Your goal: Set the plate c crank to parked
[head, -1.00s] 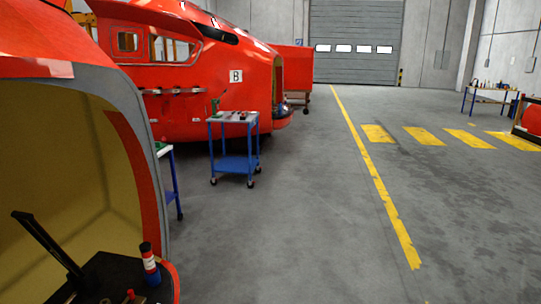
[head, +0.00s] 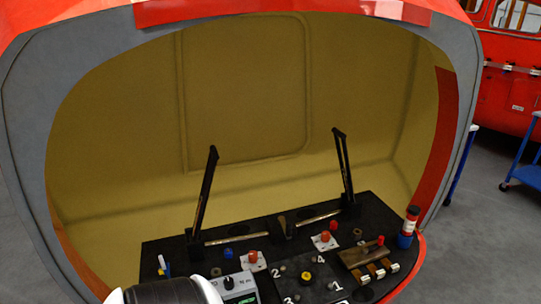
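I cannot make out a plate marked C in the head view. The open red nosecone (head: 300,12) fills the view, with a dark console (head: 180,245) along its bottom. Two black upright levers stand there, a left one (head: 205,190) and a right one (head: 344,165); I cannot tell if either is the crank. Two white plates with red knobs, a left one (head: 252,262) and a right one (head: 325,242), sit on the console. A brown block with a red-tipped handle (head: 371,245) is at its right. Neither gripper is in view.
A grey box with a black knob (head: 237,288) is at the console's front. A yellow button (head: 306,276) sits among white numerals. A blue cart (head: 525,165) and another red vehicle (head: 510,95) are beyond, right.

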